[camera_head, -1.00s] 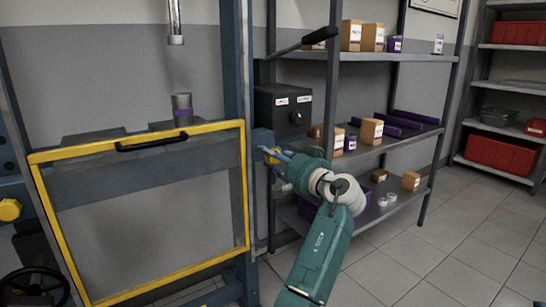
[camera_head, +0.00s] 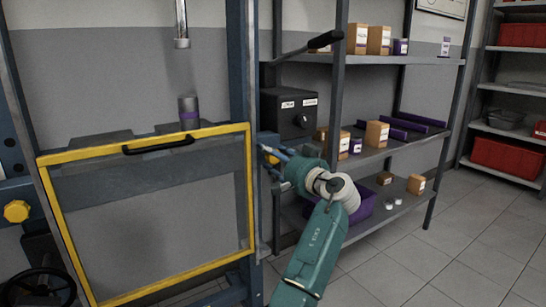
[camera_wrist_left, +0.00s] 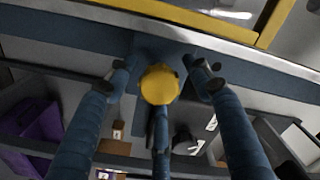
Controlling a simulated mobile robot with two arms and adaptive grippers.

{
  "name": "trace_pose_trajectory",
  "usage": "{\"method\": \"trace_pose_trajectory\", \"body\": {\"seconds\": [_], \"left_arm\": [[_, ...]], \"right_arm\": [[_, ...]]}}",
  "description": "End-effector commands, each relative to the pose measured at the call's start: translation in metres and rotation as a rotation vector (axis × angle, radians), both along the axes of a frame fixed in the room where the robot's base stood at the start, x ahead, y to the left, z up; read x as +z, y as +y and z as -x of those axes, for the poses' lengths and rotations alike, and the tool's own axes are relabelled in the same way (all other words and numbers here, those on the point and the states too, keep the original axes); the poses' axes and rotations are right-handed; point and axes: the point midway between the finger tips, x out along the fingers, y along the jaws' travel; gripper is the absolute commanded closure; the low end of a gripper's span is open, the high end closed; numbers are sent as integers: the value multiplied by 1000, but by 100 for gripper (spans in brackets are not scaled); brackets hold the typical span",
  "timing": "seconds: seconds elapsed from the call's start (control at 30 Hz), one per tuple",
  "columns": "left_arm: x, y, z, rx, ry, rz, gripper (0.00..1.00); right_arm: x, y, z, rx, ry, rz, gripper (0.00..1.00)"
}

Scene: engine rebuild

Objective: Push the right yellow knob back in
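The right yellow knob (camera_head: 271,157) is on the blue post to the right of the yellow-framed guard (camera_head: 248,190). My left gripper (camera_head: 275,155) is right at it and partly hides it in the head view. In the left wrist view the knob (camera_wrist_left: 159,85) shows as a round yellow face between the spread fingers of my left gripper (camera_wrist_left: 160,78). Two fingers stand apart on either side of it, and a third finger lies below it in the picture. Whether any finger touches the knob, I cannot tell. My right gripper is not in view.
Another yellow knob (camera_head: 16,211) is on the left post, above a dark handwheel (camera_head: 40,288). A black control box (camera_head: 288,112) with a lever is above my gripper. Shelves (camera_head: 390,150) with boxes and a purple bin (camera_head: 362,208) stand close behind my arm. Floor at right is clear.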

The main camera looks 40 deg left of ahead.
Motion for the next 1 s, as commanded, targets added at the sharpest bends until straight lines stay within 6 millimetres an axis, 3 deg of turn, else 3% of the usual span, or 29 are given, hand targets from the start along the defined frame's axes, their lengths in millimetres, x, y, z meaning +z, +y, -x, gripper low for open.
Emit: {"method": "trace_pose_trajectory", "body": {"seconds": [0.23, 0.7, 1.0], "left_arm": [[-1, -9, 3, 0, 1, 1, 49], [-1, -92, 38, -1, 0, 2, 49], [-1, -111, 46, 1, 0, 1, 49]], "right_arm": [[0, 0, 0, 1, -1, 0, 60], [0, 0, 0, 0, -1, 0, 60], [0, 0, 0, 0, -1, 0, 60]]}}
